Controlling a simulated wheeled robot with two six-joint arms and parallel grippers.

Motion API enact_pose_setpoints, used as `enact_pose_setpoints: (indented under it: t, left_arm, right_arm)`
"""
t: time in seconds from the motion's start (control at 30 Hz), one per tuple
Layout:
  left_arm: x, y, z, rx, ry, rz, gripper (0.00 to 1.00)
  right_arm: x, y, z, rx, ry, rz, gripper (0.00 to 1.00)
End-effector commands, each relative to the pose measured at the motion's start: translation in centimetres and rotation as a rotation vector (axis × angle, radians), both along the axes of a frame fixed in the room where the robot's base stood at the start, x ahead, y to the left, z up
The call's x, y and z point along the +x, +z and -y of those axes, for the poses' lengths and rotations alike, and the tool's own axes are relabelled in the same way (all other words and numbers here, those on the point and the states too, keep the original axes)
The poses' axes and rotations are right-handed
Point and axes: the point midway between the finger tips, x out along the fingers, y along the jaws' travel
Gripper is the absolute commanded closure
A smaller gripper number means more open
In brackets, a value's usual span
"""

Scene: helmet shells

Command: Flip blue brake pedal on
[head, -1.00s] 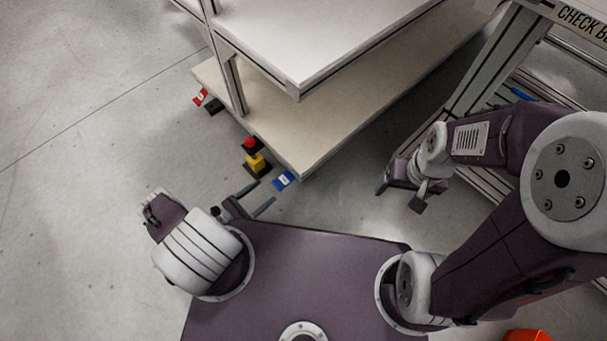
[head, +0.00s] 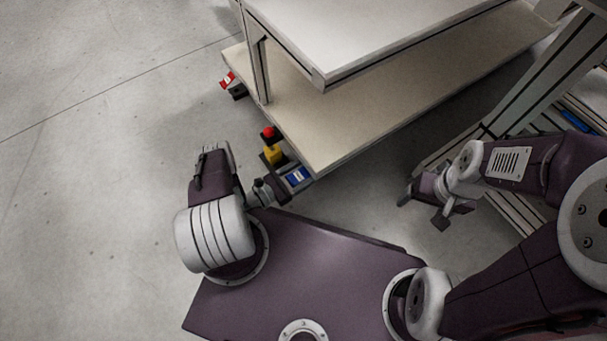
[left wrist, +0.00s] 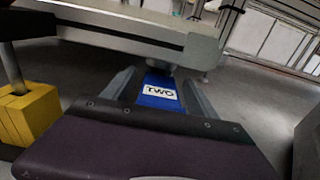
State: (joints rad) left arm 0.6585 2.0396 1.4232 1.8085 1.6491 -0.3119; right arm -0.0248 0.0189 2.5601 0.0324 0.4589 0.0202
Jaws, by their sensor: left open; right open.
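The blue brake pedal (head: 297,176) sits low at the near corner of the cart's lower shelf. In the left wrist view the blue pedal (left wrist: 160,90) shows a white label reading "TWO", between my two fingers. My left gripper (head: 289,176) is open, with its fingers on either side of the pedal; I cannot tell whether they touch it. My right gripper (head: 423,205) is open and empty, near the frame on the right, away from the pedal.
A red button on a yellow box (head: 271,147) stands just left of the pedal, and the yellow box (left wrist: 30,115) is close in the left wrist view. A red pedal (head: 228,80) is at the cart's far corner. The cart's lower shelf (head: 330,120) overhangs nearby. Floor on the left is clear.

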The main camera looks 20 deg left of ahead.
Motion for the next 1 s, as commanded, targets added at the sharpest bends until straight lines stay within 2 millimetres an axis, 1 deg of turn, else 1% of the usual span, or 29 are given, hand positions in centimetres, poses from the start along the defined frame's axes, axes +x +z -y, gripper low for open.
enact_pose_setpoints:
  t: [0.27,0.3,0.37,0.4,0.47,0.5,0.53,0.67,0.8,0.87,1.0]
  left_arm:
    - [0.3,0.1,0.2,0.0,0.0,0.0,0.33]
    - [0.3,0.1,0.2,0.0,0.0,0.0,0.36]
    - [0.3,0.1,0.2,0.0,0.0,0.0,0.52]
    - [0.3,0.1,0.2,0.0,0.0,0.0,0.63]
    - [0.3,0.1,0.2,0.0,0.0,0.0,0.8]
    - [0.3,0.1,0.2,0.0,0.0,0.0,0.91]
    - [0.3,0.1,0.2,0.0,0.0,0.0,1.0]
    - [0.3,-0.2,0.2,-0.004,0.0,0.005,1.0]
    - [0.3,-1.4,0.3,-0.057,0.0,0.073,1.0]
    - [0.3,-1.5,0.3,-0.092,-0.001,0.12,1.0]
    - [0.3,-0.9,0.3,-0.142,0.0,0.185,1.0]
  right_arm:
    - [0.0,-0.1,0.0,0.0,0.0,0.0,0.22]
    - [0.0,-0.1,0.0,0.0,0.0,0.0,0.22]
    - [0.0,-0.1,0.0,0.0,0.0,0.0,0.22]
    - [0.0,-0.1,0.0,0.0,0.0,0.0,0.22]
    - [0.0,-0.1,0.0,0.0,0.0,0.0,0.22]
    - [0.0,-0.1,0.0,0.0,0.0,0.0,0.22]
    - [0.0,-0.1,0.0,0.0,0.0,0.0,0.22]
    - [0.0,-0.4,0.0,0.0,0.0,0.0,0.22]
    - [0.0,-3.2,0.0,0.0,0.0,0.0,0.22]
    - [0.0,-4.2,0.0,0.0,0.0,0.0,0.22]
    - [0.0,-4.3,0.0,0.0,0.0,0.0,0.22]
